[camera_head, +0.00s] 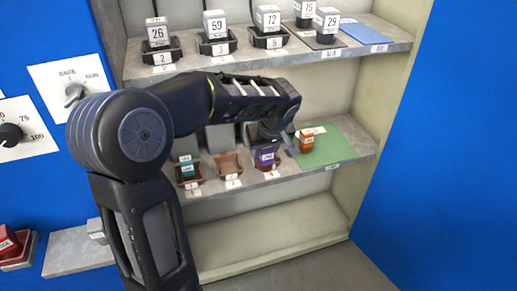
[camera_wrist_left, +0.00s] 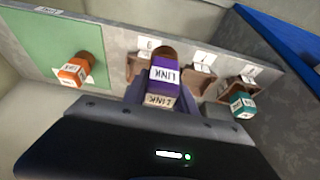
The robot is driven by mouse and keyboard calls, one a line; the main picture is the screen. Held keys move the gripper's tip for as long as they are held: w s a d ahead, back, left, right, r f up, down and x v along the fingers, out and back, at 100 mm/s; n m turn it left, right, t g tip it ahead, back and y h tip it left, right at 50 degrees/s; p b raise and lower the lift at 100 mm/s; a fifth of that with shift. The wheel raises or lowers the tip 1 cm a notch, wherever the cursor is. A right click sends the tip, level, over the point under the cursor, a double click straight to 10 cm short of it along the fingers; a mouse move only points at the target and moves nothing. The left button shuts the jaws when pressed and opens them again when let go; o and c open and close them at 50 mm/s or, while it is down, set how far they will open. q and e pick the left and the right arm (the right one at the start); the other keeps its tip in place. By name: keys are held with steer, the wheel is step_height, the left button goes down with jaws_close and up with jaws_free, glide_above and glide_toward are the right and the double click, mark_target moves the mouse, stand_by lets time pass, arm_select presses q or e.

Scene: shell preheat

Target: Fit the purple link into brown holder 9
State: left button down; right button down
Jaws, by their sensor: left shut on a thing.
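The purple link (camera_head: 264,155) has a white label and shows large in the left wrist view (camera_wrist_left: 164,76), with a brown end pointing toward the shelf. My left gripper (camera_head: 268,138) is shut on it. A brown holder (camera_head: 269,168) is directly under the link on the middle shelf; it shows partly behind the link in the left wrist view (camera_wrist_left: 133,68), beside a tag that seems to read 9. The link and gripper hide most of this holder, so I cannot tell whether the link is inside it or just above. My right gripper is not in view.
An empty brown holder (camera_head: 228,165) stands beside it, then a brown holder with a teal link (camera_head: 187,168). An orange link (camera_head: 306,141) stands on a green mat (camera_head: 325,150) to the right. Numbered grey blocks stand on the shelf above (camera_head: 190,62).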

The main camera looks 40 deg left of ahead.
arm_select(q)
steer(key=w+a, duration=0.1)
steer(key=a, duration=0.1)
steer(key=w+a, duration=0.2)
steer(key=shift+a, duration=0.15)
steer(key=shift+f+b, duration=0.55)
steer(key=shift+f, duration=1.25)
steer(key=c, duration=1)
jaws_free()
steer(key=shift+r, duration=0.1)
